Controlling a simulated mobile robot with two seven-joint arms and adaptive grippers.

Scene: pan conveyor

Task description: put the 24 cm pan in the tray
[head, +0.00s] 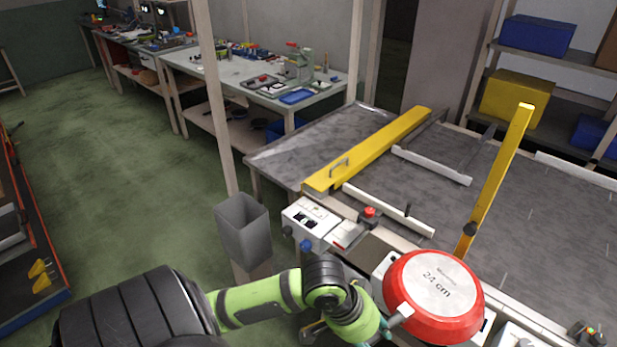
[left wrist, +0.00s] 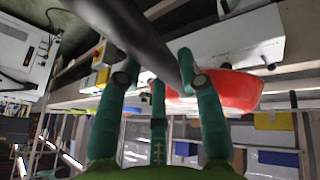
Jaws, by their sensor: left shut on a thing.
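The 24 cm pan (head: 433,290) is red with a pale grey base marked "24 cm". In the head view its base faces up towards me, at the lower right, in front of the table edge. My left gripper (head: 388,322) is at the pan's left side; its fingers are mostly hidden there. In the left wrist view the gripper (left wrist: 157,68) is shut around a dark handle-like bar, with the red pan (left wrist: 232,90) just beyond it at the right. I cannot make out a tray in either view. My right gripper is not in view.
A grey table (head: 285,160) carries yellow guide bars (head: 370,150) and white rails. A control box (head: 311,217) and a red button (head: 369,212) are on its near edge. A grey bin (head: 243,232) stands left of them. The green floor at left is mostly clear.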

